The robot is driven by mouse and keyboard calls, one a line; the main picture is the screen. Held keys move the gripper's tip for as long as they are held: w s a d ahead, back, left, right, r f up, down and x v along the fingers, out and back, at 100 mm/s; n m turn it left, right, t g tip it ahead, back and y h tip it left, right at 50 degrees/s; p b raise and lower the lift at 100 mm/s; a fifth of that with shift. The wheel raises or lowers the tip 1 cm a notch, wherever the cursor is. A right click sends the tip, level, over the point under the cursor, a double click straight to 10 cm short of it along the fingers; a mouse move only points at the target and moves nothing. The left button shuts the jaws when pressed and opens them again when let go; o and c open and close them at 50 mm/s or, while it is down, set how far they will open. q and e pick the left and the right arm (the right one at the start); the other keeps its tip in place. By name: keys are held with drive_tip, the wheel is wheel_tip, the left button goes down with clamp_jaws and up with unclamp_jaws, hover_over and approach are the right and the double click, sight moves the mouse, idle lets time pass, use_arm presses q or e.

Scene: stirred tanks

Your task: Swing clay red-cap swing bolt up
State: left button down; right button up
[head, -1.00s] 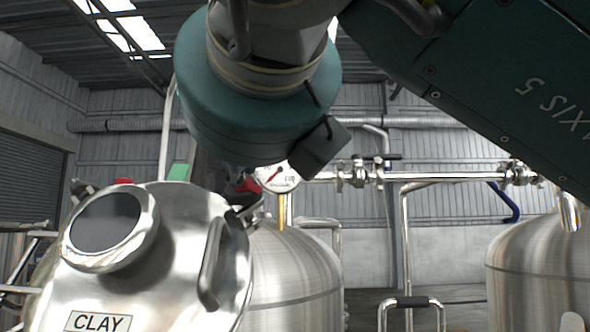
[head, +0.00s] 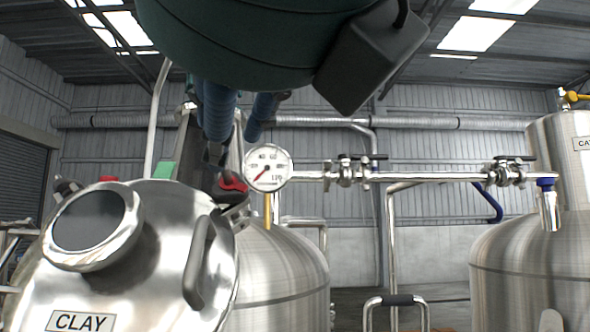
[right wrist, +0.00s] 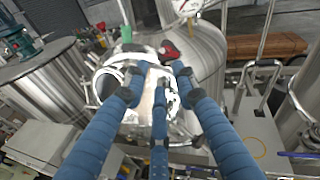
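The steel lid of the clay tank (head: 150,265), with its CLAY label (head: 82,321), fills the lower left of the head view. A red-cap swing bolt (head: 232,182) is at the lid's right rear edge. In the right wrist view, a red cap (right wrist: 168,49) shows just beyond my fingertips. My right gripper (head: 232,145) comes down from above with blue fingers just over this cap. In the right wrist view my right gripper (right wrist: 161,70) has its fingers spread apart with nothing held between them. The bolt's shank is largely hidden. My left gripper is not in view.
Another red cap (head: 108,179) is behind the lid. A pressure gauge (head: 268,167) and a valved pipe (head: 420,176) stand just right of the bolt. A lid handle (head: 197,262) rises near it. Another steel tank (head: 530,270) is at right.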

drive_tip(key=shift+v, duration=1.25)
